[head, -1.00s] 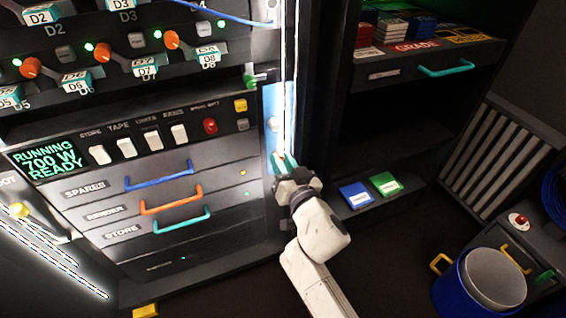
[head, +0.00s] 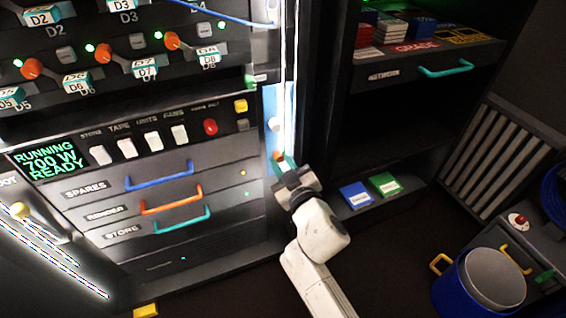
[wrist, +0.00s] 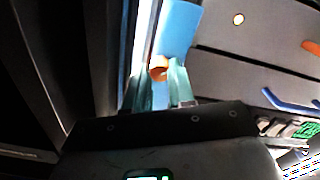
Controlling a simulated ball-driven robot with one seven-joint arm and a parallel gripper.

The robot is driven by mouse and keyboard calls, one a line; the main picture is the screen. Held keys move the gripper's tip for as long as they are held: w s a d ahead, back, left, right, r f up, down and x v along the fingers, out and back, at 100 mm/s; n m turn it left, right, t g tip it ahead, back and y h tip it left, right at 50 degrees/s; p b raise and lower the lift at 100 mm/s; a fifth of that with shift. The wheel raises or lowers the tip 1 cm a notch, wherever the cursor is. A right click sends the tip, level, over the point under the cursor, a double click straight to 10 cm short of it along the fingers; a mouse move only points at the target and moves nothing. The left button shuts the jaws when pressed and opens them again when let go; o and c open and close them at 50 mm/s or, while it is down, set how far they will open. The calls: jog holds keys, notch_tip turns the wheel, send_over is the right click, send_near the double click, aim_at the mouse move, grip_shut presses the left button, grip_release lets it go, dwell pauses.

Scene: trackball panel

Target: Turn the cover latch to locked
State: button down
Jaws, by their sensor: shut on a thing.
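An orange latch knob (head: 279,156) sits low on a narrow light-blue plate (head: 268,105) at the right edge of the lit cabinet. In the wrist view the orange knob (wrist: 158,68) shows between my teal fingertips, in front of the blue plate (wrist: 178,30). My gripper (head: 284,163) is shut on this orange knob; the fingers (wrist: 160,82) stand on either side of it. The fingers hide part of the knob, and I cannot read its locked or unlocked position.
A white knob (head: 274,124) is just above on the same plate. Drawers with blue (head: 160,176), orange (head: 171,201) and teal (head: 182,220) handles lie to the left. An open dark shelf with a blue box (head: 356,195) and a green box (head: 386,184) is to the right.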

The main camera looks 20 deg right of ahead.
jog(key=n, duration=0.5)
jog(key=shift+n, duration=0.3)
jog(key=shift+n+p, duration=0.5)
jog(key=shift+n, duration=1.7)
jog(key=shift+f, duration=0.1)
jog(key=c, duration=1)
grip_release()
jog(key=shift+o, duration=0.2)
jog(key=s, duration=1)
jog(key=shift+s, duration=0.4)
